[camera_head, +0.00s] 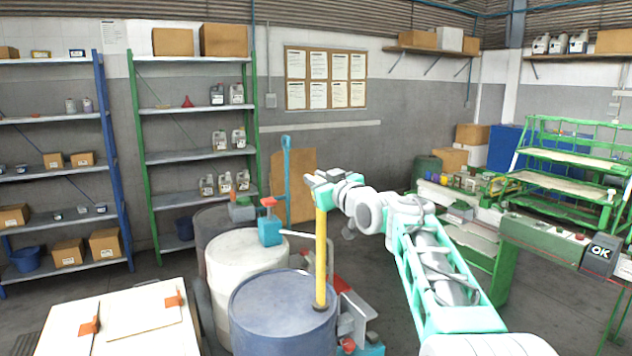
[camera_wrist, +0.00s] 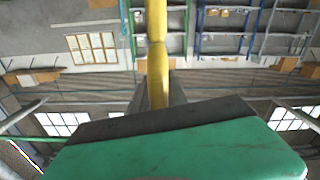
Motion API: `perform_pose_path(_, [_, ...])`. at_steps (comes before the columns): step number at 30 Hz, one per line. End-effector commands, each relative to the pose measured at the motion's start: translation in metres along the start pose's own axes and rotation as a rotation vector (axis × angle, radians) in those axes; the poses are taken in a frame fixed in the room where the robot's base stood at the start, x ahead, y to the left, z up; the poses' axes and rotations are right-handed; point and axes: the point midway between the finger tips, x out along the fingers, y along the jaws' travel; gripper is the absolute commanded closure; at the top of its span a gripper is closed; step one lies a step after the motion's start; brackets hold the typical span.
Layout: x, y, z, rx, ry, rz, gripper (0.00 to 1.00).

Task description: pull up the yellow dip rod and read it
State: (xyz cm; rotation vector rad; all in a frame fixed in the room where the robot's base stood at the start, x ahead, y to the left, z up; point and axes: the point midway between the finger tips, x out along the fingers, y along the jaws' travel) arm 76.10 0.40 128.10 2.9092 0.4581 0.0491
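The yellow dip rod (camera_head: 321,255) stands upright out of the blue drum (camera_head: 282,312) in the head view. Its lower end meets a dark ring on the drum's lid, and a long length shows above the lid. My gripper (camera_head: 321,190) is at the rod's top end, high above the drum. In the wrist view the rod (camera_wrist: 157,60) passes between the two grey fingers (camera_wrist: 157,92), which appear closed around it. No markings on the rod can be read in either view.
A white drum (camera_head: 243,270) and a teal hand pump (camera_head: 269,230) stand behind the blue drum. A white box with orange clips (camera_head: 130,325) is at front left. Shelves (camera_head: 195,155) line the back wall. A green machine (camera_head: 480,235) stands at right.

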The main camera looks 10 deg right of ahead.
Motion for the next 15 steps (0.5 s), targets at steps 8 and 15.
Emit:
perform_pose_path(8, [0.0000,-0.0001,0.0006,0.001,-0.001,-0.001,0.64])
perform_pose_path(15, [-0.0049,-0.0003,0.0017,0.001,-0.001,-0.001,0.64])
